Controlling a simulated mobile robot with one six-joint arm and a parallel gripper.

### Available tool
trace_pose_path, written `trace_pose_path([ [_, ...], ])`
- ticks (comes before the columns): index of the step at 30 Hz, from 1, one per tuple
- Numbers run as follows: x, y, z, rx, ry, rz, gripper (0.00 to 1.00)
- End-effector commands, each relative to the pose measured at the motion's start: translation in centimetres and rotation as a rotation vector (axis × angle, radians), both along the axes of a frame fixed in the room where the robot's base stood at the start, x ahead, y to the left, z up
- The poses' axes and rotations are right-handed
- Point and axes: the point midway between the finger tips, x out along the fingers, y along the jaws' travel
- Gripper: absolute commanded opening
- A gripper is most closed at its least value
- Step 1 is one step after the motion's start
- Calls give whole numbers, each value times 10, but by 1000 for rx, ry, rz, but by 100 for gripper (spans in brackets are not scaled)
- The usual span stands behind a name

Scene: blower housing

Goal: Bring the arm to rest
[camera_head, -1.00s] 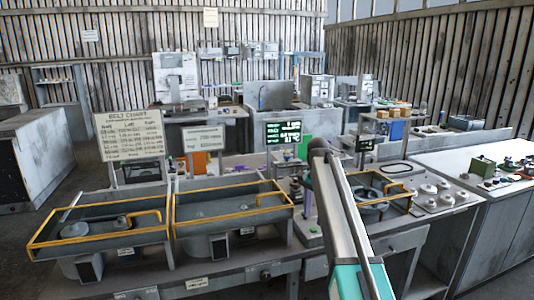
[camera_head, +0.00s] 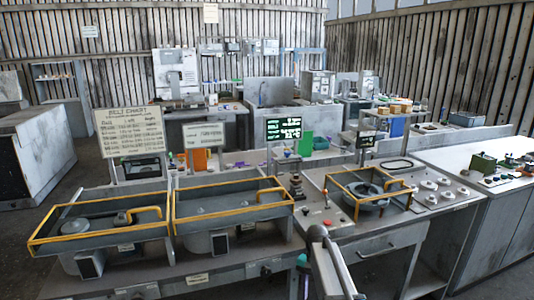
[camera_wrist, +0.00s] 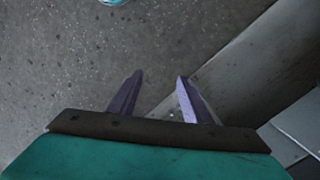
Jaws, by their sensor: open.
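In the wrist view my gripper (camera_wrist: 160,78) has its two purple fingers apart, with nothing between them. It faces grey speckled floor and the edge of a grey metal surface at the right. In the head view my arm (camera_head: 330,265) shows at the bottom, right of the middle, folded low in front of the workbench (camera_head: 225,275). The gripper's fingers cannot be made out in the head view.
Two yellow-rimmed trays (camera_head: 100,255) (camera_head: 230,214) stand on the bench at left. A yellow-framed round housing (camera_head: 372,205) sits at right, beside several grey knobs. A belt chart sign (camera_head: 130,132) and a lit screen (camera_head: 284,128) stand behind. Open floor lies at far left.

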Motion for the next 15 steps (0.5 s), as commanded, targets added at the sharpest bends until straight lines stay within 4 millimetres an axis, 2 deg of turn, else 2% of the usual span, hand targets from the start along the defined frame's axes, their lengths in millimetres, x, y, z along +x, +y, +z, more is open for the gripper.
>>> trace_pose_path([
  [1, -16, 0, -16, 3, 14, 18, 44],
  [6, -54, 0, -61, 18, 46, 82, 44],
  [15, -128, 0, -130, 49, 104, 195, 44],
])
